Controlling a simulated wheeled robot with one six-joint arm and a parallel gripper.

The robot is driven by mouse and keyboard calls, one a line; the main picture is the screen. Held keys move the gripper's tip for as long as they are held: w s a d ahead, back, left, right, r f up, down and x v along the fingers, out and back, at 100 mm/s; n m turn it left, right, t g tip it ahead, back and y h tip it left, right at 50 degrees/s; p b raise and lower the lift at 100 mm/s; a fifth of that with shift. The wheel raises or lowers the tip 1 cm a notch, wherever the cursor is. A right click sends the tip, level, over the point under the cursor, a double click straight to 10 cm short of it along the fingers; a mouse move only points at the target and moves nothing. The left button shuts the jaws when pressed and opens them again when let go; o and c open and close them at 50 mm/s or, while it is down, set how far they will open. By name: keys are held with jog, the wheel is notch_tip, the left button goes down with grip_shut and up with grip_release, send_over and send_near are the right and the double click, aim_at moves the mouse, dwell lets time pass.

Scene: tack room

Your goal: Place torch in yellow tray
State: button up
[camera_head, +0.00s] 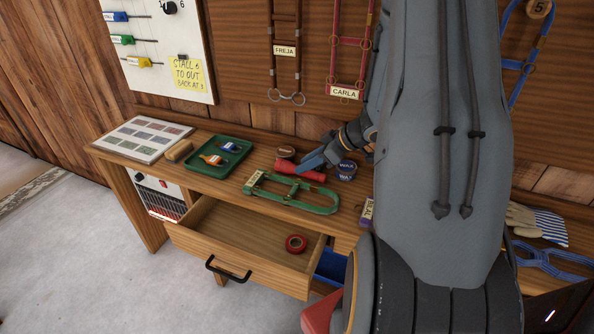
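A red cylinder that looks like the torch (296,169) lies on the bench top. My gripper (312,160) is just above and beside its right part, with blue-grey fingers reaching down to the left. The view does not show whether they touch it or how far apart they are. No yellow tray is in view.
A green strap loop (320,208) lies before the torch. Tins (346,169) stand to its right. The drawer (235,228) is open with a red tape roll (296,243) inside. A blue bin (330,266) shows below. Gloves (521,215) lie right of my arm.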

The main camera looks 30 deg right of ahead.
jog(key=shift+x, duration=1.35)
grip_shut()
jog(key=shift+r, duration=0.15)
notch_tip(320, 180, up, 7)
jog(key=shift+s+a+r, duration=0.1)
jog(key=shift+a+r, duration=0.05)
jog(key=s+a+p, duration=0.6)
jog(key=s+a, duration=0.6)
jog(key=a, duration=0.3)
jog(key=shift+a+p, duration=0.2)
jog(key=shift+p, duration=0.1)
